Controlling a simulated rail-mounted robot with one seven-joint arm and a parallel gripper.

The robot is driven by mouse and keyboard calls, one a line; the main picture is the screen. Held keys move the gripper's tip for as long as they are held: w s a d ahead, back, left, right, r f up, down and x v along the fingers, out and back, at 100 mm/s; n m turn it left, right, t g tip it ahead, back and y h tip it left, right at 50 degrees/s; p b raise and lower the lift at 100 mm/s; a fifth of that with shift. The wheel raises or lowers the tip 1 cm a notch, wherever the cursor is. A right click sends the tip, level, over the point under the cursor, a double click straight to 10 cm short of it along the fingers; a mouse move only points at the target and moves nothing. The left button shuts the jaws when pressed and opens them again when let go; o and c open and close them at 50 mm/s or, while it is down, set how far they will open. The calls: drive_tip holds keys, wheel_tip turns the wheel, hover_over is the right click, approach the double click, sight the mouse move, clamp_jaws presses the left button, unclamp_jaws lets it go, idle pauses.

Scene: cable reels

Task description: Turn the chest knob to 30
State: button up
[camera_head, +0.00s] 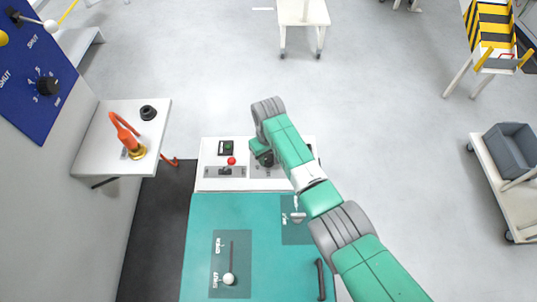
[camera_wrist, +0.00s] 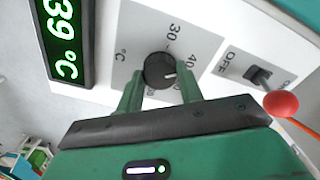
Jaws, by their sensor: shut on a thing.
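The chest knob (camera_wrist: 159,71) is a round black dial with a white pointer line, in the upper middle of the wrist view. Its grey scale plate (camera_wrist: 125,45) shows 30 above the knob and 40 to its upper right. The pointer aims right, near the 40 side and away from the 30. The display (camera_wrist: 60,38) beside it reads 39 °C. My gripper (camera_wrist: 161,80) is shut on the knob, one green finger on each side. In the head view my gripper (camera_head: 262,154) is over the chest's white panel (camera_head: 208,183) and mostly hides the knob.
The teal chest front (camera_head: 200,235) has a white-knobbed slider (camera_head: 229,279). A white shelf (camera_head: 95,150) with an orange handle (camera_head: 125,132) stands left.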

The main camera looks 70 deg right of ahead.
sight(268, 158)
drive_tip(key=n, duration=0.6)
drive_tip(key=shift+n, duration=2.8)
drive_tip(key=o, duration=1)
wheel_tip(268, 158, up, 8)
drive_tip(key=shift+f+p, duration=0.1)
drive_tip(key=shift+p, duration=0.3)
